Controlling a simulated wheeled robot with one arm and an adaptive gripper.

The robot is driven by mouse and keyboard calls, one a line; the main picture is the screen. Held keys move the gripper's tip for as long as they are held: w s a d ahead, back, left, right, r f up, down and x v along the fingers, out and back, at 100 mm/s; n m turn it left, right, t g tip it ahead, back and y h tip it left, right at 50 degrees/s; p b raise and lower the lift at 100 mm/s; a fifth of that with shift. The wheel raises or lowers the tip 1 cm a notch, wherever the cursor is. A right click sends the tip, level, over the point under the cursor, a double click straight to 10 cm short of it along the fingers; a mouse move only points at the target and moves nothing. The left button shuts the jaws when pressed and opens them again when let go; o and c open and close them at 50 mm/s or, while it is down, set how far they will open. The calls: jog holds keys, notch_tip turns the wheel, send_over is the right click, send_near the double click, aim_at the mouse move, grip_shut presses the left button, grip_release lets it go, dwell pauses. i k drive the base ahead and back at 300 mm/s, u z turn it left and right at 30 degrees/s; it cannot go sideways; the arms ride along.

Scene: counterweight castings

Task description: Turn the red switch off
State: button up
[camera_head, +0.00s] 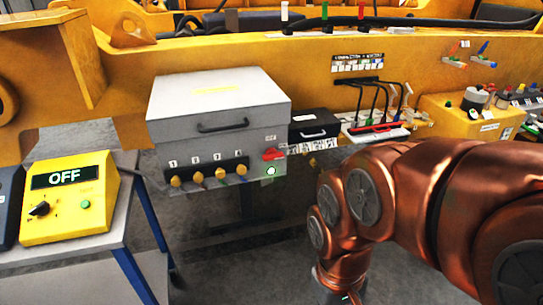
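A red switch (272,154) sits on the lower right of the front face of a grey metal box (218,108). Its handle looks roughly horizontal, and the small labels around it are too small to read surely. A round green lamp (270,171) just below it looks lit. My copper-coloured arm reaches in from the right and bends down to the lower middle, right of the box and apart from the switch. My gripper is out of view below the bottom edge of the picture.
Several yellow knobs (222,174) line the box's front. At left a yellow unit reading OFF (69,197) stands on a table (120,220). A small black box (314,126), cables (372,98) and a red bar (376,128) lie right of the grey box. A yellow beam (330,48) runs behind.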

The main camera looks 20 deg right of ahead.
aim_at(270, 154)
jog(key=z, duration=0.05)
jog(key=k, duration=1.1)
jog(key=u, duration=0.85)
jog(key=i, duration=1.3)
jog(key=z, duration=0.6)
